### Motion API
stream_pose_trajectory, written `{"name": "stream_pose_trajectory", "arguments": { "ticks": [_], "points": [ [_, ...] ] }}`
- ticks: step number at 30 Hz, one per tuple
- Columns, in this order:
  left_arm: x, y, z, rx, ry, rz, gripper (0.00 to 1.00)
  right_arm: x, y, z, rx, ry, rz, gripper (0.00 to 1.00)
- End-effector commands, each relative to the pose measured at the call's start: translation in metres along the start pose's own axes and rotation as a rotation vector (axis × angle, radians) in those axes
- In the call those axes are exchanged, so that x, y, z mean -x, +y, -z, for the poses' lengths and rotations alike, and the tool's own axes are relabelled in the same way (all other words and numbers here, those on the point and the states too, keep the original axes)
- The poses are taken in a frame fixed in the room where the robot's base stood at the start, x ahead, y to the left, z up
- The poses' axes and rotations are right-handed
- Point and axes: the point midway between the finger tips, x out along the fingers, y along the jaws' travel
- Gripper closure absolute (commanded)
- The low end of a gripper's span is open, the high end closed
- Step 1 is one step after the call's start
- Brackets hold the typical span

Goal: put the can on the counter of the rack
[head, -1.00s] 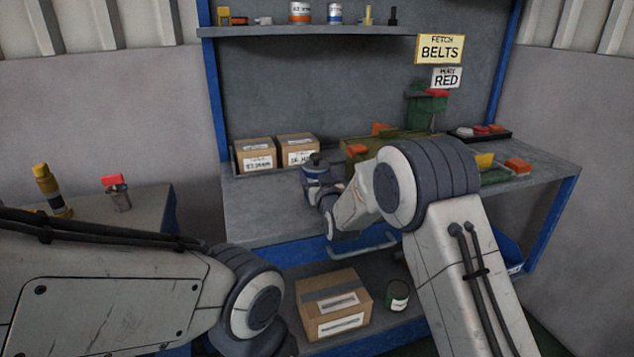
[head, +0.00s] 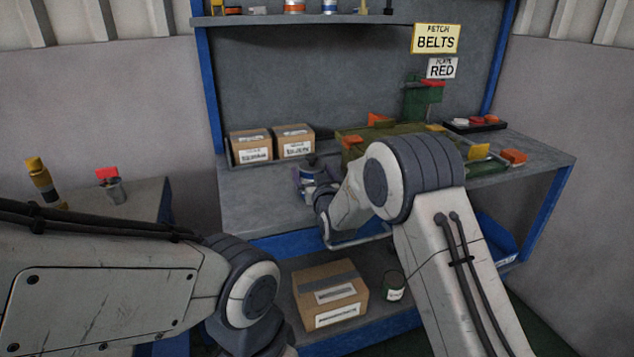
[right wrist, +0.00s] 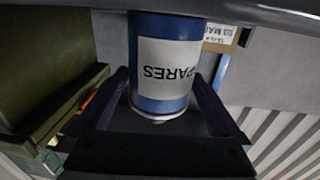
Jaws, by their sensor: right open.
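The can (head: 308,176) is blue with a white band and a dark top. It stands upright on the counter (head: 262,209) of the rack, in front of the cardboard boxes, as far as I can tell. In the right wrist view the can (right wrist: 165,65) shows a white label with upside-down lettering, between my two dark fingers. My right gripper (right wrist: 163,108) is open around it. In the head view my right gripper (head: 319,191) partly hides the can. My left arm crosses the lower left, its gripper out of view.
Two cardboard boxes (head: 294,146) stand behind the can. A green machine (head: 410,140) with orange parts is to the right. The counter left of the can is clear.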

Motion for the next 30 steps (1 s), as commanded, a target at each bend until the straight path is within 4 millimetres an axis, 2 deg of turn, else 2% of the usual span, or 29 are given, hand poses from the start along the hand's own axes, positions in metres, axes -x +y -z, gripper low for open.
{"name": "stream_pose_trajectory", "arguments": {
  "ticks": [16,21,30],
  "points": [
    [-0.009,-0.001,-0.001,0.0,-0.001,0.0,0.5,0.1,0.0,-0.001,-0.001,-0.002,0.0,0.0],
    [-0.01,-0.001,-0.001,0.0,-0.001,0.0,0.5,0.116,0.0,-0.001,-0.001,-0.001,0.001,0.0],
    [-0.01,-0.001,-0.001,0.0,-0.001,0.0,0.5,0.118,0.0,0.0,0.0,0.0,0.0,0.0]
  ]
}}
